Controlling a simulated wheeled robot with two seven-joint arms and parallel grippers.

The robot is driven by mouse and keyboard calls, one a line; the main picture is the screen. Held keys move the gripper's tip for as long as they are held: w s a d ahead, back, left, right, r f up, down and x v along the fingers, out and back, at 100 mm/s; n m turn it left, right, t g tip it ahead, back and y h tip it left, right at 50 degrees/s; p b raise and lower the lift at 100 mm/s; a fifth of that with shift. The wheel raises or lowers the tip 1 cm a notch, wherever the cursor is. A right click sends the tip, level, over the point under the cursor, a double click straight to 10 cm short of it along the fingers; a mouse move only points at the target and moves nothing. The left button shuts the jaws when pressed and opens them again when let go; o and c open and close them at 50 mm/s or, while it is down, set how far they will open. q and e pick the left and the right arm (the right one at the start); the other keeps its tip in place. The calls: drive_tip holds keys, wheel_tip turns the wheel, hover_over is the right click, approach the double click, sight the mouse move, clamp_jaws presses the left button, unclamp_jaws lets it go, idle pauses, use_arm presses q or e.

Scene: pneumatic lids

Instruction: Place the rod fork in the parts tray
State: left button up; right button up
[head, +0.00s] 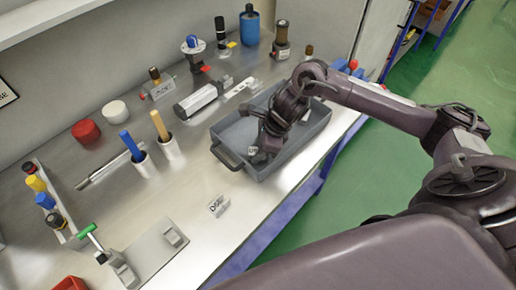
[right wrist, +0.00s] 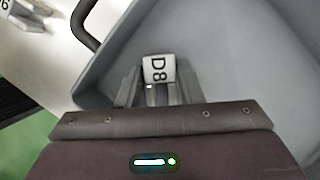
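The parts tray (head: 236,160) is a grey open bin with a dark handle, at the middle of the bench in the head view; its inside fills much of the right wrist view (right wrist: 235,50). My right gripper (head: 260,151) reaches down inside the tray. A small pale block with a "D8" label, seemingly the rod fork (right wrist: 158,69), sits between its two fingers, which look closed on its sides. In the head view, the block (head: 252,150) is mostly hidden by the gripper. Whether it touches the tray floor is unclear. My left gripper is not in view.
Another small labelled piece (head: 218,207) lies on the bench in front of the tray. A silver cylinder (head: 197,101) lies behind the tray. Two cups with blue and orange handles (head: 168,147) stand to its left. The bench's right edge runs close beside the tray.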

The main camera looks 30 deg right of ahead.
drive_tip(key=o, duration=0.3)
drive_tip(key=shift+r, duration=0.1)
drive_tip(key=shift+r, duration=0.2)
drive_tip(key=b+v, duration=0.2)
drive_tip(key=v, duration=0.4)
drive_tip(key=shift+d+r, duration=0.1)
drive_tip(key=shift+d, duration=0.15)
drive_tip(key=v, duration=0.5)
drive_tip(key=shift+r, duration=0.25)
